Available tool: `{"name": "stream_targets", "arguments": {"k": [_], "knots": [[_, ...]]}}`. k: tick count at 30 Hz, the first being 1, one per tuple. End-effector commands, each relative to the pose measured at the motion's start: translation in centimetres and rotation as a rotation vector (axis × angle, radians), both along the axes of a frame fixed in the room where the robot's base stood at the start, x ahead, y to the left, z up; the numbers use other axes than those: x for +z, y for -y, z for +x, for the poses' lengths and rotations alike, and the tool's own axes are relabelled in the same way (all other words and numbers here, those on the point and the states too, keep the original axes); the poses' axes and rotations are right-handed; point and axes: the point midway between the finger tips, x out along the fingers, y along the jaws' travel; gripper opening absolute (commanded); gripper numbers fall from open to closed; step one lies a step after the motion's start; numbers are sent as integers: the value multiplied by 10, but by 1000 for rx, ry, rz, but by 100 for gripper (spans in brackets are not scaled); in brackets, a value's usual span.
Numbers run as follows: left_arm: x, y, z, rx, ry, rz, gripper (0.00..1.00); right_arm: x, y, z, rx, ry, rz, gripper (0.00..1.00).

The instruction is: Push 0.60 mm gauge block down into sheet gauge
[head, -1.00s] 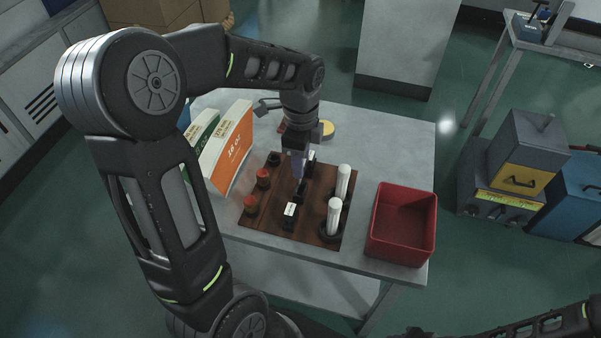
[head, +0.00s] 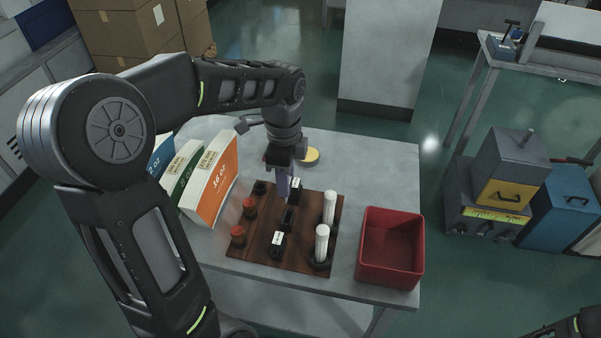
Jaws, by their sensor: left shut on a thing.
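My left gripper (head: 283,186) hangs over the back part of the brown wooden board (head: 257,253) and is shut on a slim purplish-grey piece, seemingly the 0.60 mm gauge block (head: 284,193). The piece is small and its markings cannot be read. Its lower end looks just above or behind a black holder (head: 288,219) in the middle of the board, seemingly the sheet gauge; I cannot tell whether they touch. Black blocks with white labels stand in front (head: 277,241) and behind (head: 295,186) that holder. My right gripper is out of view; only part of that arm shows at bottom right.
Two white cylinders (head: 322,243) stand at the board's right and two red-brown pegs (head: 238,235) at its left. A red bin (head: 390,249) is right of the board. Cartons (head: 211,188) stand at the left. A yellow disc (head: 311,155) lies behind. The table's (head: 380,165) back right is clear.

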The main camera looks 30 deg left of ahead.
Motion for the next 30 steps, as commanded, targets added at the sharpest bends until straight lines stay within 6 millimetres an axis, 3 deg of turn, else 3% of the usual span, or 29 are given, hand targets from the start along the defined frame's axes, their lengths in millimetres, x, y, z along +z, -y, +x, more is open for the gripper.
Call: {"name": "stream_targets", "arguments": {"k": [5, 11, 16, 21, 27, 30], "knots": [[0, 0, 1, 160, 0, 0, 0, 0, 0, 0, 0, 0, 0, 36], [7, 0, 20, 596, 0, 1, 0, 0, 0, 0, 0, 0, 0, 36], [2, 24, 53, 1015, -1, 0, 0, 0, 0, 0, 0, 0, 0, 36], [-11, 67, 86, 1277, -2, 3, 0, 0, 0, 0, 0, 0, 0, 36], [-31, 112, 101, 1253, -1, 3, 0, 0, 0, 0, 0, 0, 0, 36], [-37, 124, 100, 1226, 0, 0, 0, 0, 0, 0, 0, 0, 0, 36]]}}
